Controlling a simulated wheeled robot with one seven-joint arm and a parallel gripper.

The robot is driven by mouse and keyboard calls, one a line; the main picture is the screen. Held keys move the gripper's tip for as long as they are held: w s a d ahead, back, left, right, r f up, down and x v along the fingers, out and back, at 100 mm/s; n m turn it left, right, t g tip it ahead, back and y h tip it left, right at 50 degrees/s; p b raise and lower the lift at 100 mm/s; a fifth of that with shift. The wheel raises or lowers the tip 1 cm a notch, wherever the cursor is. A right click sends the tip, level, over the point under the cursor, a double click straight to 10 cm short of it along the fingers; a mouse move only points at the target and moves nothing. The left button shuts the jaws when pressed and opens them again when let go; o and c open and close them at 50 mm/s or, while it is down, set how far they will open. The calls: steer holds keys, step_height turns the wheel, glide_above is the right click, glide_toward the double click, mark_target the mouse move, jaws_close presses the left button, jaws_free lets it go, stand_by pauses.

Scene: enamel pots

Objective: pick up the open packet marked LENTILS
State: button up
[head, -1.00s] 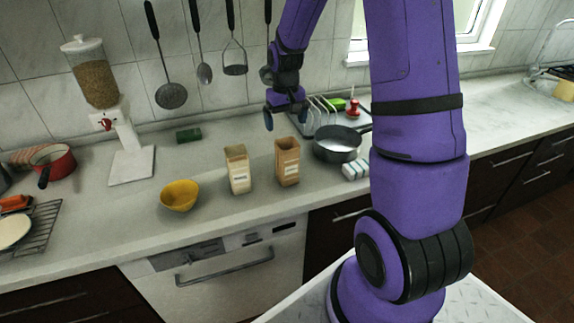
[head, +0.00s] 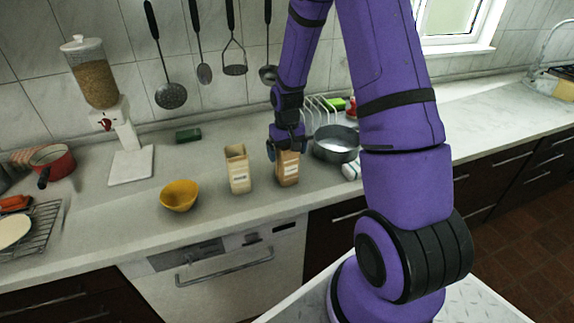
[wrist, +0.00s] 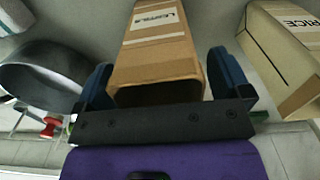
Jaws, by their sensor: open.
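The open brown packet marked LENTILS (head: 288,174) stands upright on the counter, its upper part partly hidden by my gripper (head: 286,153). In the wrist view the LENTILS packet (wrist: 156,52) shows its label and its open mouth between my two blue fingers. My gripper (wrist: 164,84) is open, with one finger on each side of the packet's top. A small gap seems to show by the right finger; I cannot tell whether the left one touches.
A paler open packet marked RICE (wrist: 285,55) stands close beside the LENTILS packet; it also shows in the head view (head: 238,172). A grey pan (head: 336,146) is close on the other side. A yellow bowl (head: 179,197) stands further left. The counter front is clear.

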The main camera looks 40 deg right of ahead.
steer(key=c, duration=1.6)
steer(key=shift+o, duration=0.2)
steer(key=shift+r, duration=0.15)
